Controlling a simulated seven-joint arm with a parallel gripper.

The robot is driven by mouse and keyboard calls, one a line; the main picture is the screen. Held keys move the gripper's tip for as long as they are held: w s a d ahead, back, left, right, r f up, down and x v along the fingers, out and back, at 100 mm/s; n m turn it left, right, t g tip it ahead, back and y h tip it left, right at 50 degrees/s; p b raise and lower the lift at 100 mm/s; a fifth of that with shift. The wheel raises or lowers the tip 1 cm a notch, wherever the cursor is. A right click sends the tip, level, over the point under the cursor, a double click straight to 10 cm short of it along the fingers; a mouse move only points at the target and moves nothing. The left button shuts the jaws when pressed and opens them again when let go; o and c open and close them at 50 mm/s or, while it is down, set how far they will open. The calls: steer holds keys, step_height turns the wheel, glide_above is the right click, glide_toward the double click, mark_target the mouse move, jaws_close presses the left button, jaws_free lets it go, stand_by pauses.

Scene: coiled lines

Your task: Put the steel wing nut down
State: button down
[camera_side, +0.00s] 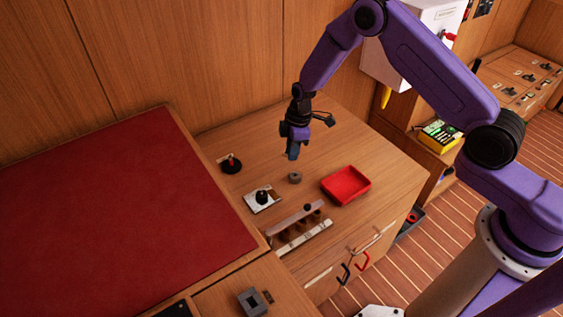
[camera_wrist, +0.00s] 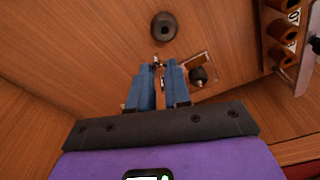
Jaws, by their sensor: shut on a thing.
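My gripper (camera_side: 293,153) is above the wooden worktop, pointing down. In the wrist view its two blue fingers (camera_wrist: 159,72) are close together, shut on a small metallic piece, the steel wing nut (camera_wrist: 157,62), which shows at the fingertips. Most of the nut is hidden between the fingers, and I cannot make it out in the side view. The held nut appears clear of the worktop (camera_side: 220,139); its exact height is hard to tell.
A plate with a black knob (camera_side: 262,198), a red-topped black base (camera_side: 231,165), a red tray (camera_side: 346,186) and a rack (camera_side: 298,229) stand around. Bare wood lies between them.

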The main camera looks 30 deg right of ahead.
glide_above(280, 170)
steer(key=f, duration=0.6)
steer(key=shift+d, duration=0.2)
steer(key=shift+f, duration=1.35)
steer(key=shift+f, duration=0.2)
steer(key=c, duration=1.1)
jaws_free()
steer(key=shift+r, duration=0.15)
steer(key=r, duration=0.4)
steer(key=d+r, duration=0.1)
steer(key=r, duration=0.7)
steer(key=shift+s+d, duration=0.2)
steer(key=shift+s, duration=0.1)
